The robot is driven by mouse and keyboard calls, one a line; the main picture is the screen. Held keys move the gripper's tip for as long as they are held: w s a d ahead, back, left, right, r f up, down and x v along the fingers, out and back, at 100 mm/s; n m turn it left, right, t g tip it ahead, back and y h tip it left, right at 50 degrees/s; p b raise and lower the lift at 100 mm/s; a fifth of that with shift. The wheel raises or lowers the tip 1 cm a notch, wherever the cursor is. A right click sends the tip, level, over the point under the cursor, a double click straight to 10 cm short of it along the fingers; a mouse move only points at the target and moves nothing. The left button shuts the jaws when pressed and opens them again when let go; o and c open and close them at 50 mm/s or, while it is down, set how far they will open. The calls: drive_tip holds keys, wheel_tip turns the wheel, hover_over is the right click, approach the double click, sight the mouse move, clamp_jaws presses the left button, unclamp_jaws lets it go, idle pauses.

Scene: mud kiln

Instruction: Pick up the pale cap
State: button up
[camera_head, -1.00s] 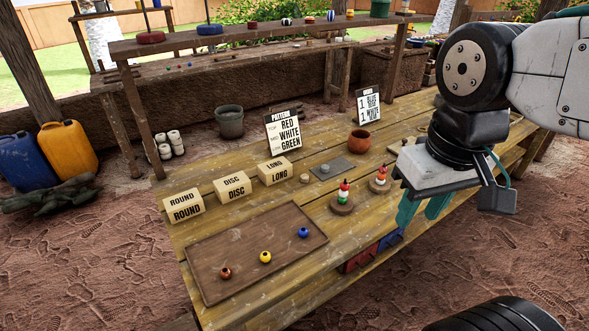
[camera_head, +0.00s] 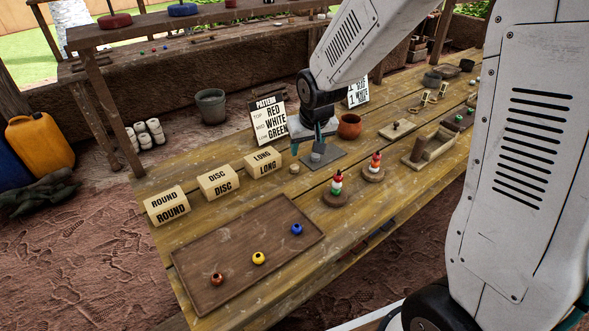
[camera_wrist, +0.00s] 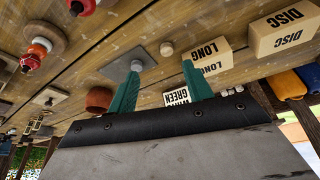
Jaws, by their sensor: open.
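A small pale tan round piece, which looks like the pale cap (camera_head: 295,168), stands on the table right of the LONG block. It also shows in the wrist view (camera_wrist: 167,48), framed beyond the gap between the fingertips. A small light grey round piece (camera_head: 316,157) sits on a dark grey square plate (camera_head: 333,160) just right of it. My gripper (camera_head: 307,150) hangs over this area with teal fingers pointing down. In the wrist view my gripper (camera_wrist: 162,65) is open and its gap is empty. One fingertip covers part of the grey piece.
Blocks marked LONG (camera_head: 263,163), DISC (camera_head: 217,182) and ROUND (camera_head: 166,205) stand to the left. The pattern sign (camera_head: 267,120) is close behind my gripper. A clay pot (camera_head: 349,126) and two bead stacks (camera_head: 337,190) (camera_head: 374,168) are nearby. A brown tray (camera_head: 200,276) holds three beads.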

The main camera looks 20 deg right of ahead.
hover_over(295, 168)
drive_tip(key=s, duration=0.3)
drive_tip(key=f, duration=0.7)
drive_tip(key=shift+w, duration=0.25)
drive_tip(key=x, duration=0.5)
drive_tip(key=shift+w, duration=0.15)
drive_tip(key=shift+t, duration=0.3)
drive_tip(key=c, duration=1.1)
